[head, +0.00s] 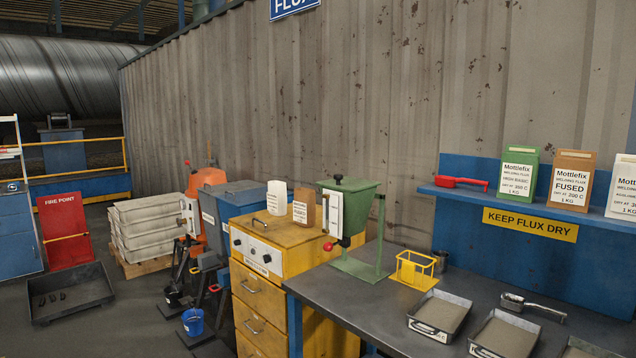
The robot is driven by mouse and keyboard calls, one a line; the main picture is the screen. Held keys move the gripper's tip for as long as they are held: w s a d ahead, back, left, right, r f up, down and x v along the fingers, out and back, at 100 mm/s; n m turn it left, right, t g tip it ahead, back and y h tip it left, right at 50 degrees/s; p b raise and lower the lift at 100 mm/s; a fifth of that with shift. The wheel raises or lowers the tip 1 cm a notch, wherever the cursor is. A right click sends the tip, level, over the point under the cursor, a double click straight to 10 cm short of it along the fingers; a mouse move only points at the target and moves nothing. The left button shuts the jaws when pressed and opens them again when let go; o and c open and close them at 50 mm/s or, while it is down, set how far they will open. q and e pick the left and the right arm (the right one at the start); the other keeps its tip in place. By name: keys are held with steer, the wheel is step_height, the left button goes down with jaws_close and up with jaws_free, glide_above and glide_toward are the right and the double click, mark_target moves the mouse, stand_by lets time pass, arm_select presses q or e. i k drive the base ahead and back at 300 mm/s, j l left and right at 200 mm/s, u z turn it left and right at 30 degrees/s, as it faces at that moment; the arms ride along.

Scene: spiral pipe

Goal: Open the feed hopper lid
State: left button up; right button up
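A green feed hopper (351,207) stands on a green stand at the back left end of the dark grey bench. Its flat green lid (362,186) lies on top and looks shut. A black knob (338,180) sticks up from the lid. A white gauge strip (336,215) is on the hopper's front, and a red-knobbed lever (329,246) is low on its left. Neither of my grippers shows in the head view.
A yellow cabinet (262,285) left of the bench carries a white container (277,198) and a brown bag (304,206) close to the hopper. A yellow wire holder (415,268) and sand-filled trays (440,316) are on the bench (350,296). A blue shelf (470,198) holds flux packs.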

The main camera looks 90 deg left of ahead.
mark_target(350, 184)
steer(key=u, duration=2.3)
